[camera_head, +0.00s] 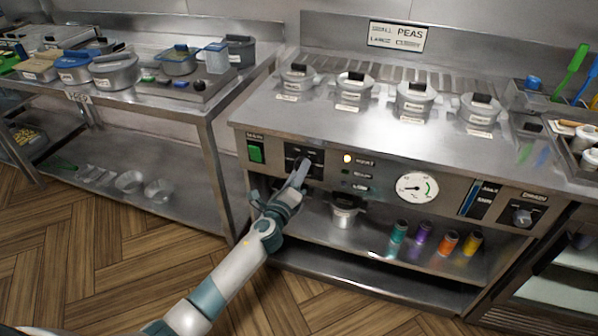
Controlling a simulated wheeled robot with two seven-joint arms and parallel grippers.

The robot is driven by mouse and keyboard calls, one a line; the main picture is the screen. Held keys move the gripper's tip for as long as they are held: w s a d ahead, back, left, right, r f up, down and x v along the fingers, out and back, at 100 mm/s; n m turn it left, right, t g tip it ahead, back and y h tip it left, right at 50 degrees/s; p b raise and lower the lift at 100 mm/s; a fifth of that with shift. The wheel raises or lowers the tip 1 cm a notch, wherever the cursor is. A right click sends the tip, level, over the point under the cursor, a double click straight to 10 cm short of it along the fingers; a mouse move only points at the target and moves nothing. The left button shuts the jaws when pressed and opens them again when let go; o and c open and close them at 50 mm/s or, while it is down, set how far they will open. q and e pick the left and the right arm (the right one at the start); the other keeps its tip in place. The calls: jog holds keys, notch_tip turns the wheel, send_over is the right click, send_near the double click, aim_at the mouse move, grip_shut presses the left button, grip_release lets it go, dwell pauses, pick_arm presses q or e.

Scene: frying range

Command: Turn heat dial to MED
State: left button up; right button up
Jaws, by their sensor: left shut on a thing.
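The heat dial sits on a black plate (312,153) on the front panel of the steel range, between the green switch and the indicator lamps. My left gripper (301,165) reaches up to this plate from below and is shut on the dial. The fingers hide most of the dial, so its pointer and setting cannot be read. My right gripper is not in view.
The front panel also has a green switch (256,152), a round gauge (417,188) and another knob (521,216) at the right. Several lidded pots stand on the range top (300,112). Bottles and a small pot (344,211) stand on the shelf below.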

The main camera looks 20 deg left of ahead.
pick_arm(q)
jog(key=shift+m, duration=0.4)
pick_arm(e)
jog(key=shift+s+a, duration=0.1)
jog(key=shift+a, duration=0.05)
pick_arm(q)
jog(key=shift+f, duration=0.1)
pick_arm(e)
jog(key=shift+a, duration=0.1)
pick_arm(q)
jog(key=o, duration=1)
jog(key=shift+o, duration=0.2)
jog(key=shift+s, duration=0.15)
jog(key=s, duration=1.7)
jog(key=shift+a+f+b, duration=0.15)
jog(key=shift+a+b, duration=0.25)
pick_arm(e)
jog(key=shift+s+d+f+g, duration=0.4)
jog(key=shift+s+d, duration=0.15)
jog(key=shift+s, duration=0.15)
